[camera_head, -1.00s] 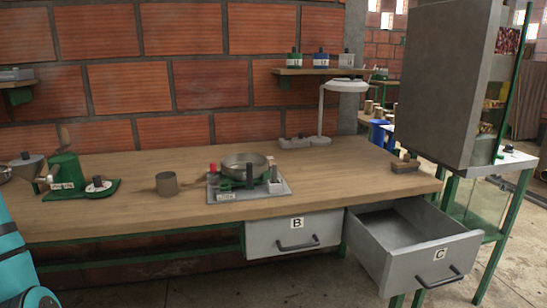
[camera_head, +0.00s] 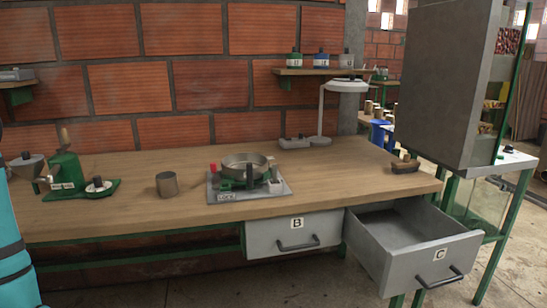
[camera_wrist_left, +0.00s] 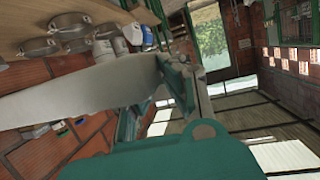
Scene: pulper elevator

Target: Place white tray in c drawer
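Drawer C (camera_head: 415,262) is pulled out at the right end of the workbench, and its visible inside looks empty. I cannot pick out a white tray in the head view. In the left wrist view, a broad pale piece (camera_wrist_left: 85,88) reaches from the left edge to the teal and grey finger parts of my left gripper (camera_wrist_left: 172,82). It may be the white tray, but its shape is not clear. Whether the fingers are closed on it cannot be told. In the head view only a teal arm part of mine shows at the left edge. My right gripper is in neither view.
Drawer B (camera_head: 296,235) is shut beside drawer C. A grey cabinet (camera_head: 445,80) stands behind drawer C.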

